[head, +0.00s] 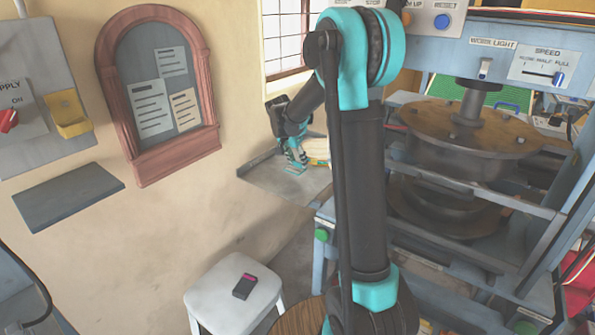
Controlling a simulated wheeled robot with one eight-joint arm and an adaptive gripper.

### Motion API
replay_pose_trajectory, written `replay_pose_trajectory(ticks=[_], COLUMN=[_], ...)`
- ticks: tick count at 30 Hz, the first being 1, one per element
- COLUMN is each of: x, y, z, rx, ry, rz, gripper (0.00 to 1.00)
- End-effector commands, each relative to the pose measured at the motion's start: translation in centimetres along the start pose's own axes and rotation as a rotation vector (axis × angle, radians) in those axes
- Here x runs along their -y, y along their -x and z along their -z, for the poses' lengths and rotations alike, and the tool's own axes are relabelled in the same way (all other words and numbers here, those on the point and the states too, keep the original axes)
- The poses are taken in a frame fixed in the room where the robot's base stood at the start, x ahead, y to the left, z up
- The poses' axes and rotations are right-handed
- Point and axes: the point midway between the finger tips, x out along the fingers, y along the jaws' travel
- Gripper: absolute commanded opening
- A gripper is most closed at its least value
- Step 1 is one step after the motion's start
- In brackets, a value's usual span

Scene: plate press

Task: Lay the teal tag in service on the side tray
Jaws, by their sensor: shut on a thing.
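The side tray (265,174) is a grey shelf on the wall below the window, left of the press. My gripper (297,159) points down over it, with its fingertips close to the tray's surface. It is shut on a small flat teal piece, which looks like the teal tag (294,170). The tag is at or just above the tray; I cannot tell whether it touches. The fingers hide part of it, and its markings are too small to read.
A pale rounded object (319,150) lies on the tray just right of my gripper. The press (455,130) stands to the right. A white stool (215,290) with a dark handheld object (244,287) is below. A noticeboard (160,85) hangs on the wall.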

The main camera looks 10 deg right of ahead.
Motion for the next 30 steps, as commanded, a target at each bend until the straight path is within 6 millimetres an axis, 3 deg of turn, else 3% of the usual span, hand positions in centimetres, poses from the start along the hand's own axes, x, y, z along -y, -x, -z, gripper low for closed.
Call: replay_pose_trajectory(ticks=[13,24,25,30], x=[0.0,0.0,0.0,0.0], y=[-4.0,-4.3,-4.3,-4.3], z=[-1.7,-1.9,-1.8,-1.8], rx=[0.0,0.0,0.0,0.0], ry=[0.0,0.0,0.0,0.0], rz=[0.0,0.0,0.0,0.0], gripper=[0.05,0.05,0.41,0.58])
